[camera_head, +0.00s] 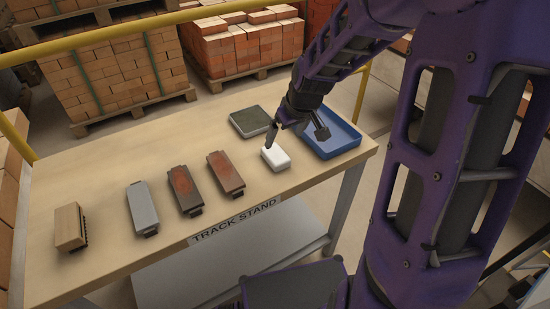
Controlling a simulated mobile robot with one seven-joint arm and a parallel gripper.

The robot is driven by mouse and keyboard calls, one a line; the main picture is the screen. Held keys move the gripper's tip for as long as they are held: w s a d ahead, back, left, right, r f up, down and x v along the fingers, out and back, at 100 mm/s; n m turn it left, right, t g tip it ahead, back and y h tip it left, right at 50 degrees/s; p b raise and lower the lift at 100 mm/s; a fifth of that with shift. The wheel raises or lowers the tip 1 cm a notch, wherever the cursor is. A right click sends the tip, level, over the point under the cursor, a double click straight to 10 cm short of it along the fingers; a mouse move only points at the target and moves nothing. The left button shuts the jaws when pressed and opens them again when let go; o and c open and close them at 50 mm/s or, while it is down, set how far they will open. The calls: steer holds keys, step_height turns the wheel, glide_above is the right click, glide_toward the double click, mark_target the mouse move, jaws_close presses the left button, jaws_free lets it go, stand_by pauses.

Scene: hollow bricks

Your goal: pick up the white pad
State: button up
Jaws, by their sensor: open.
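The white pad (275,158) is a small white block lying on the tabletop, right of the middle, just left of the blue tray. My gripper (295,138) hangs from my purple arm above and slightly behind the pad. Its fingers are spread apart and I see nothing between them. One finger ends near the pad's upper left edge, and the other is to the right, over the tray's near left side. I cannot tell whether the left finger touches the pad.
The blue tray (349,146) is at the table's right end. A dark square-topped block (250,121) lies behind the pad. Left along the table (105,178) are two reddish-brown blocks (225,172) (184,189), a grey block (142,206) and a wooden brush (69,226). Brick pallets stand behind.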

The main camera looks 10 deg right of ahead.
mark_target(276, 154)
steer(key=b+x, duration=0.2)
steer(key=x, duration=0.7)
steer(key=shift+w+a+f, duration=0.15)
steer(key=shift+w+f, duration=0.05)
steer(key=shift+f, duration=0.05)
steer(key=shift+f, duration=0.25)
stand_by(0.4)
steer(key=c, duration=1.4)
steer(key=shift+o, duration=0.2)
steer(key=shift+r, duration=0.1)
step_height(276, 154, up, 10)
steer(key=p, duration=0.2)
steer(key=shift+r, duration=0.15)
